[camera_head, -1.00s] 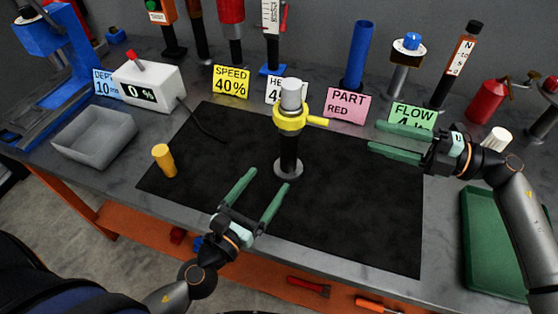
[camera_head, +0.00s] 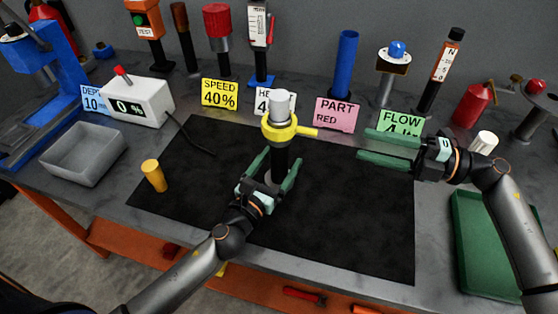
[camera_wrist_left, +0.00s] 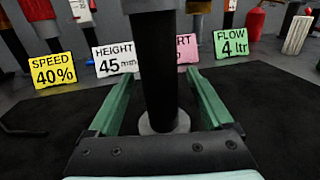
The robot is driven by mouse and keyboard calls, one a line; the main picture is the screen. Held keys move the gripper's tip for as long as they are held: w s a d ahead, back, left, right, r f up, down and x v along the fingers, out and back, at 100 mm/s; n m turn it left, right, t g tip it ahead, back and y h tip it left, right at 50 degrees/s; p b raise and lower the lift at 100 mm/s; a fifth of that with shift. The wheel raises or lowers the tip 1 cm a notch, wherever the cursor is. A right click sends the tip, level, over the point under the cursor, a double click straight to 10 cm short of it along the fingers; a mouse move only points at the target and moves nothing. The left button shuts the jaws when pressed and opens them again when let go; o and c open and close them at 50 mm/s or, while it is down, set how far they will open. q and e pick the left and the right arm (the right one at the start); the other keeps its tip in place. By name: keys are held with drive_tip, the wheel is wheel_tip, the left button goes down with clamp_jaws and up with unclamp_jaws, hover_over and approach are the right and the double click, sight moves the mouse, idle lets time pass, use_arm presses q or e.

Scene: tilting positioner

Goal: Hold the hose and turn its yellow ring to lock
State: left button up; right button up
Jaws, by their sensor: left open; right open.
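The hose (camera_head: 280,160) is a black upright column on a grey round base, standing on the black mat. The yellow ring (camera_head: 279,132) sits around its upper part, with a handle sticking out to the right and a light grey cylinder (camera_head: 279,103) on top. My left gripper (camera_head: 276,170) is open, its green fingers on either side of the black column below the ring. In the left wrist view the hose (camera_wrist_left: 159,75) stands between the two fingers, with gaps on both sides. My right gripper (camera_head: 378,149) is open and empty, right of the ring's handle.
A yellow cylinder (camera_head: 153,175) stands on the black mat (camera_head: 340,220) at left. A grey bin (camera_head: 82,152) and a white 0 % box (camera_head: 136,100) stand further left. A green tray (camera_head: 485,245) lies at right. Signs and posts line the back.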

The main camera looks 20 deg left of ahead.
use_arm(q)
clamp_jaws()
idle(0.7)
idle(0.6)
use_arm(e)
drive_tip(key=shift+s+f, duration=0.15)
drive_tip(key=shift+s, duration=0.05)
drive_tip(key=shift+c, duration=1.4)
drive_tip(key=s, duration=0.1)
drive_tip(key=s+f+t, duration=0.1)
drive_tip(key=s, duration=0.1)
drive_tip(key=shift+s+d+f+t, duration=0.1)
drive_tip(key=shift+s+f+t, duration=0.05)
drive_tip(key=shift+f+t, duration=0.2)
drive_tip(key=c, duration=0.4)
drive_tip(key=s+t, duration=0.1)
drive_tip(key=s, duration=0.1)
drive_tip(key=s+t, duration=0.1)
drive_tip(key=s, duration=0.1)
drive_tip(key=shift+s+n, duration=0.4)
clamp_jaws()
drive_tip(key=shift+s+r+t, duration=0.1)
drive_tip(key=shift+s+t, duration=0.2)
drive_tip(key=shift+t, duration=0.05)
